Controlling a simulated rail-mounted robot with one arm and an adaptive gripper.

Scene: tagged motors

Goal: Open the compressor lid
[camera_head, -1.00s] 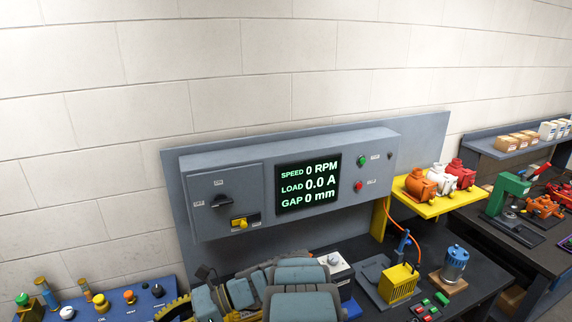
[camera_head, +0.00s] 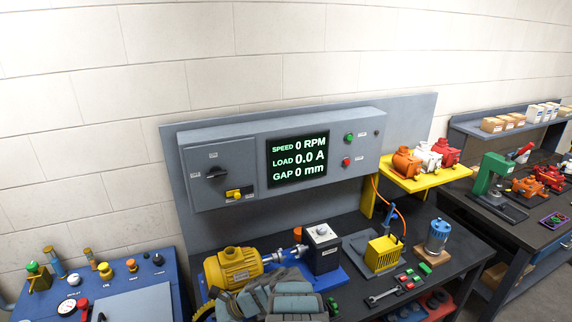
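Nothing in the head view can be surely picked out as the compressor or its lid. At the lower left, a blue bench (camera_head: 150,264) carries a flat grey panel (camera_head: 140,303) with a round white gauge and a red part, cut off by the bottom edge; I cannot tell if this belongs to the compressor. Blue-grey links of my arm show at the bottom middle, but my gripper's fingers are not in view.
A control cabinet (camera_head: 222,150) hangs above. A yellow finned unit (camera_head: 384,250), a wrench (camera_head: 381,296) and a blue motor (camera_head: 438,235) stand or lie to the right.

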